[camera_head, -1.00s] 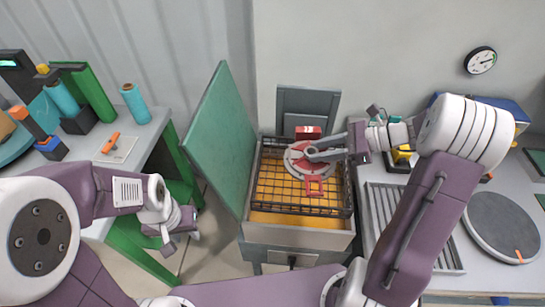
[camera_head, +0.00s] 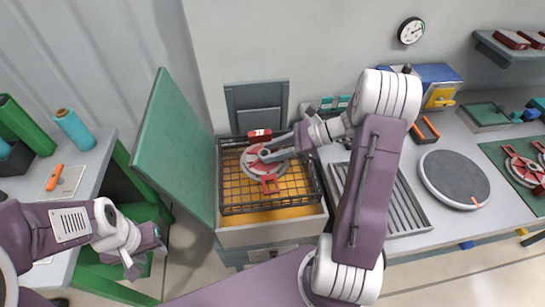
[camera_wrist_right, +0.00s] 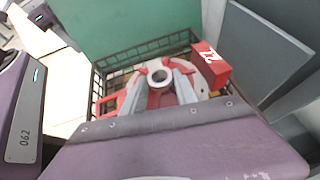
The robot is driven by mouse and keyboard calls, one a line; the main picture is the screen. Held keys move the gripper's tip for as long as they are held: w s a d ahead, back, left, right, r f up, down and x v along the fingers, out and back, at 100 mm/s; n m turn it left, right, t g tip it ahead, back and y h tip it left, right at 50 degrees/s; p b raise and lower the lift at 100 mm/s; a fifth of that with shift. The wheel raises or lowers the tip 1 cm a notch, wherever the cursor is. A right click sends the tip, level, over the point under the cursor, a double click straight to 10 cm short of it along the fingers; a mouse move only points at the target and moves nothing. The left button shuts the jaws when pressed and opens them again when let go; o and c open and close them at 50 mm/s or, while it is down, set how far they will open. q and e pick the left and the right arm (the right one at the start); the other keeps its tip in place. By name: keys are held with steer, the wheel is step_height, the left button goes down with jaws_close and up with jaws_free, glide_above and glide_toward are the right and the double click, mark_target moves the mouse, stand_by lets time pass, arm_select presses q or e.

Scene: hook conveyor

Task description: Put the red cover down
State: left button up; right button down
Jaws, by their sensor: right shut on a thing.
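The red cover (camera_head: 269,182) is a round red and white disc with a ring hub and a red square loop. It is over the wire basket (camera_head: 240,209) inside the open box; I cannot tell whether it touches the mesh. My right gripper (camera_head: 266,155) is shut on its hub. In the right wrist view, my two grey fingers (camera_wrist_right: 160,82) flank the hub of the cover (camera_wrist_right: 159,74). My left gripper (camera_head: 145,262) hangs empty left of the box, away from the cover; its jaw opening is unclear.
A red block with white marking (camera_head: 260,135) is at the basket's back edge. The box's green lid (camera_head: 170,150) stands open on the left. A slatted tray (camera_head: 385,205), a round grey disc (camera_head: 454,178) and another red part (camera_head: 524,168) are on the right-hand table.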

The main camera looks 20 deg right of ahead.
step_height(320, 180, down, 2)
steer(key=shift+f, duration=0.25)
steer(key=shift+w+f, duration=0.1)
steer(key=c, duration=0.9)
jaws_free()
steer(key=shift+c, duration=0.2)
steer(key=v, duration=1.2)
